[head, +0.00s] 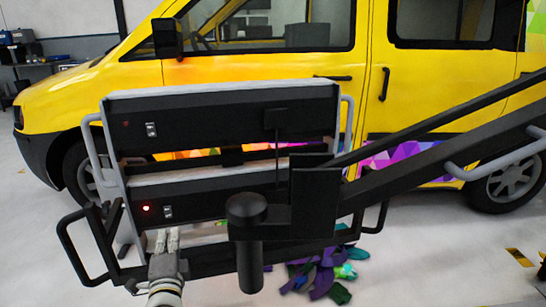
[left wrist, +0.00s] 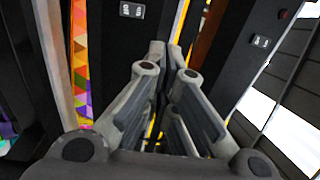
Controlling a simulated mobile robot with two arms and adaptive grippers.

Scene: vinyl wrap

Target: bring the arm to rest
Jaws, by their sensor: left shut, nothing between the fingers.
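My left gripper (head: 165,240) is at the lower left of the head view, fingers pointing up, in front of the lower black panel (head: 215,204) of a lamp-like rack. Its fingers are shut and empty. In the left wrist view the closed gripper (left wrist: 166,52) fills the middle, between two dark panels with white switches. The lower panel has a lit red light (head: 146,208) and a switch (head: 168,211). The upper panel (head: 215,122) has a dim red light and a switch (head: 151,130). My right gripper does not show.
A black boom (head: 430,165) runs from the rack to the right edge. A yellow van (head: 110,77) stands behind, with a colourful patterned strip low on its side. Coloured scraps (head: 320,277) lie on the floor under the rack. The grey floor at lower right is mostly clear.

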